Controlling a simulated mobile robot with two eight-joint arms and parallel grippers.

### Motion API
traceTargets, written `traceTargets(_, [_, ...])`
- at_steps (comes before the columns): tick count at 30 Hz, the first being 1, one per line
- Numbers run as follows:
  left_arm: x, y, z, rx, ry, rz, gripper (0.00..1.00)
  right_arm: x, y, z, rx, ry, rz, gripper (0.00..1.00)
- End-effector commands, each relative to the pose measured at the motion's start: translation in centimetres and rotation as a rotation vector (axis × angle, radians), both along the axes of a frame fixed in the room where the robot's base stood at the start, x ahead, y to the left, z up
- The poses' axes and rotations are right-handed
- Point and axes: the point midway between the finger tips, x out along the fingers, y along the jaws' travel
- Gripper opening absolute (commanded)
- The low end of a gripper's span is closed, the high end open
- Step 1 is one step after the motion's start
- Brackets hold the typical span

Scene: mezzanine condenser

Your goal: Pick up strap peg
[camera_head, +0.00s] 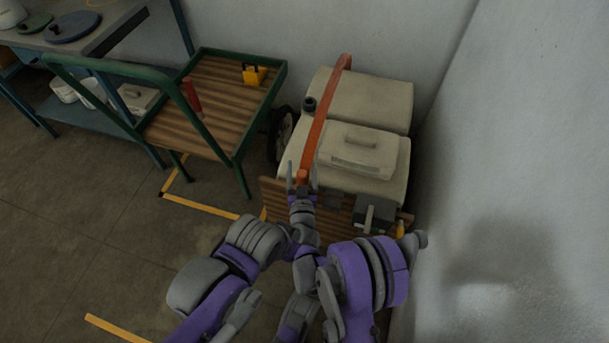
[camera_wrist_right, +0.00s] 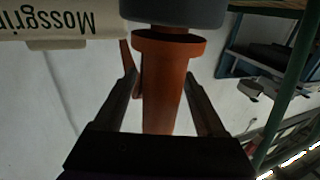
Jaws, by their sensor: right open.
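The strap peg (camera_head: 302,176) is a short orange peg at the near end of an orange strap (camera_head: 322,110), which runs over a cream condenser unit (camera_head: 375,95). In the right wrist view the peg (camera_wrist_right: 163,85) is an orange shaft with a wider collar below a dark grey round part. My right gripper (camera_head: 302,188) is open at the peg, and its fingers stand on either side of the shaft in the wrist view (camera_wrist_right: 163,95). Gaps show beside the shaft.
A wooden board (camera_head: 275,195) stands at the unit's near side, with a grey box (camera_head: 374,211) on it. A green-framed cart (camera_head: 205,115) with a red cylinder and a yellow item is to the left. A white wall (camera_head: 510,170) closes the right.

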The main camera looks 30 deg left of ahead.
Motion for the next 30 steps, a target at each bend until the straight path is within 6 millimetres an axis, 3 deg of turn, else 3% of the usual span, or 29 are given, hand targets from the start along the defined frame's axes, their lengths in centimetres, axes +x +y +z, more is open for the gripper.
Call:
traceTargets(6, [-0.02,0.0,-0.02,0.0,0.0,0.0,0.0,-0.01,0.0,-0.02,0.0,0.0,0.0,0.73])
traceTargets(18, [-0.01,0.0,-0.02,0.0,0.0,0.0,0.0,0.01,-0.01,-0.01,0.0,0.0,0.0,0.01])
traceTargets(30, [-0.02,0.0,0.1,0.0,0.0,0.0,0.0,0.01,-0.01,0.15,0.0,0.0,-0.001,0.0])
